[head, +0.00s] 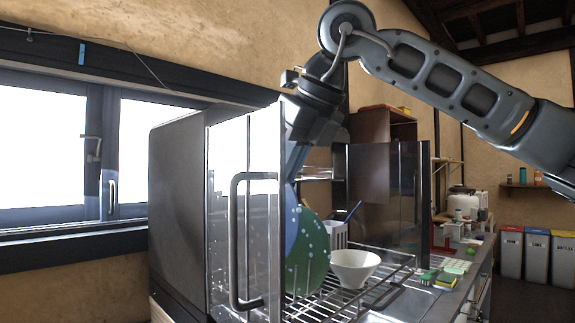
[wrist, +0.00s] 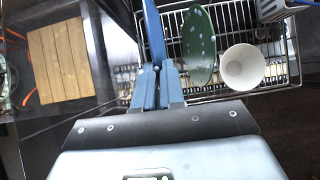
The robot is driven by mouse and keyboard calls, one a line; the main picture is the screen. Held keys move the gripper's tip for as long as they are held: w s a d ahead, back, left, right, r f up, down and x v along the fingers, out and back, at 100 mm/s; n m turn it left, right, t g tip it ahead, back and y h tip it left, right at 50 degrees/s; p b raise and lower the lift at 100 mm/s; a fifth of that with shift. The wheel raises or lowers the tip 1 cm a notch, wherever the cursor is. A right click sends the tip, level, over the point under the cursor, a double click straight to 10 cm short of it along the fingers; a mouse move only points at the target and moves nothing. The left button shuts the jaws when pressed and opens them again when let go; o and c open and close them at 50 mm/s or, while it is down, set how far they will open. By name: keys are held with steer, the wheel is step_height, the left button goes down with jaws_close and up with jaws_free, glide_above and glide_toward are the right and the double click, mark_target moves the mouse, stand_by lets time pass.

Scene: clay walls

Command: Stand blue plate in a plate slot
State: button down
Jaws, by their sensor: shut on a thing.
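The blue plate (head: 291,225) shows as a narrow strip in the head view, mostly hidden by the door and a green plate. In the wrist view the blue plate (wrist: 153,35) is upright, seen nearly edge-on, between the fingers. My gripper (wrist: 157,80) is shut on its near edge. In the head view my gripper (head: 295,170) points down above the rack, partly behind the door. The wire rack (head: 378,299) holds a green plate with white dots (head: 308,250), standing upright right of the blue plate. Whether the blue plate's lower edge sits in a slot is hidden.
A white bowl (head: 354,267) sits in the rack right of the green plate, with a light cutlery basket (head: 336,232) behind. An open steel door with a handle (head: 238,240) stands at the left. A slatted wooden board (wrist: 62,60) lies left in the wrist view.

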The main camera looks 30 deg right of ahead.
steer(key=shift+f+b, duration=2.9)
steer(key=shift+f, duration=0.55)
steer(key=c, duration=1.1)
jaws_free()
steer(key=shift+c, duration=0.2)
steer(key=v, duration=0.8)
steer(key=shift+f, duration=0.1)
